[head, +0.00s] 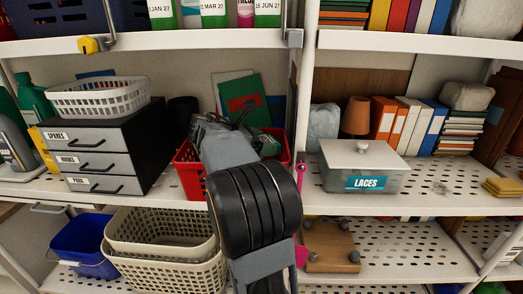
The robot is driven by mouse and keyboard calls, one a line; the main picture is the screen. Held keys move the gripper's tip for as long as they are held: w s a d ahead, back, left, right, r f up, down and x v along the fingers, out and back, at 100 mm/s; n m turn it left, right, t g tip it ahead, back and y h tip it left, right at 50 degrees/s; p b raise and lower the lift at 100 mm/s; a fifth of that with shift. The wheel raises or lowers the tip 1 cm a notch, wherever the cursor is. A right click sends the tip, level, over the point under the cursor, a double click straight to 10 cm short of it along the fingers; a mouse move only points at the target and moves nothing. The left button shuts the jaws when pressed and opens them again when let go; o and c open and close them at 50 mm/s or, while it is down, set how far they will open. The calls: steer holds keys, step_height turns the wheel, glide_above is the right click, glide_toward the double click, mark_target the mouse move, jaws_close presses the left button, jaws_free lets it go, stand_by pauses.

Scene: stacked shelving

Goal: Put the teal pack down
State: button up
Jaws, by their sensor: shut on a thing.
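My gripper (246,130) is at the red basket (188,174) on the middle shelf, mostly hidden behind my own arm. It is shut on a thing. A small dark teal-green piece (268,146) shows just right of my wrist, over the basket's inside; it looks like part of the teal pack. The rest of it is hidden. I cannot tell whether the pack touches the basket floor.
A grey drawer unit (100,163) topped by a white basket (98,99) stands left. A box labelled LACES (362,168) stands right, beyond the shelf upright (303,100). Green books (238,96) lean behind. Bare shelf (440,178) shows at right.

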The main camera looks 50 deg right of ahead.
steer(key=shift+f, duration=1.35)
steer(key=shift+f, duration=0.15)
steer(key=shift+f, duration=0.4)
steer(key=o, duration=0.6)
steer(key=shift+a+r, duration=0.15)
steer(key=shift+r, duration=0.55)
steer(key=v, duration=1.1)
steer(key=shift+w+a+b, duration=0.15)
steer(key=shift+a+b, duration=0.2)
